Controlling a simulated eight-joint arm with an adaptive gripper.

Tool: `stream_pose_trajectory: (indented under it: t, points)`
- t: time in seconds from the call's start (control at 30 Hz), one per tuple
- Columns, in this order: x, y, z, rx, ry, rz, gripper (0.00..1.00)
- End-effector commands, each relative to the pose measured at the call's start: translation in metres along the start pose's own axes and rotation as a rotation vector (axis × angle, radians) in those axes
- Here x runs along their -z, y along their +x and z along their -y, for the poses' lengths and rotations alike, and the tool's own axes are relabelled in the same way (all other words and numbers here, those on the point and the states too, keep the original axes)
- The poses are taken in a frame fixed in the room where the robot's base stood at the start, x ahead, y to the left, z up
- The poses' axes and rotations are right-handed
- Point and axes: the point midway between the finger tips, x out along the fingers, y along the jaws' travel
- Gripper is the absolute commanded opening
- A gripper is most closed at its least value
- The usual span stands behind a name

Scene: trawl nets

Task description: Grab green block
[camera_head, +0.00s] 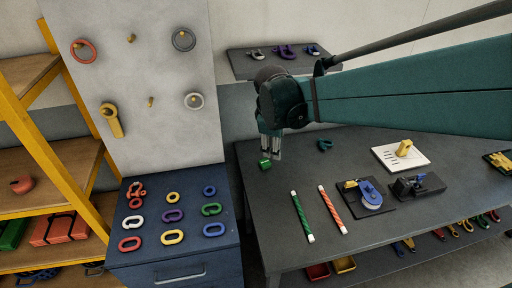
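A small bright green block (265,163) is at the left edge of the dark table (285,225). My gripper (271,155) points down from the end of the teal arm, with its fingertips right at the block, just above it or beside it in this view. I cannot tell whether the fingers touch the block or whether there is a gap below them. The two fingers are small here, and how far apart they are is unclear.
A dark green shackle (325,145) lies right of my gripper. Green (302,216) and orange (332,209) striped rods lie nearer the front. A blue-wheeled device (371,192) and a white plate (400,157) are further right. A blue cabinet (150,258) with coloured links stands left.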

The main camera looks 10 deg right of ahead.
Motion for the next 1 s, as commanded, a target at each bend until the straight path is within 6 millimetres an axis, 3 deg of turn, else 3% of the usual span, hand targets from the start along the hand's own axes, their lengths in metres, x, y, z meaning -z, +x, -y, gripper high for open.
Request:
stream_pose_trajectory:
  t: [0.43,1.0]
  points:
    - [0.037,0.062,-0.031,0.04,-0.276,0.084,0.48]
    - [0.08,0.155,-0.053,0.119,-0.619,0.182,0.48]
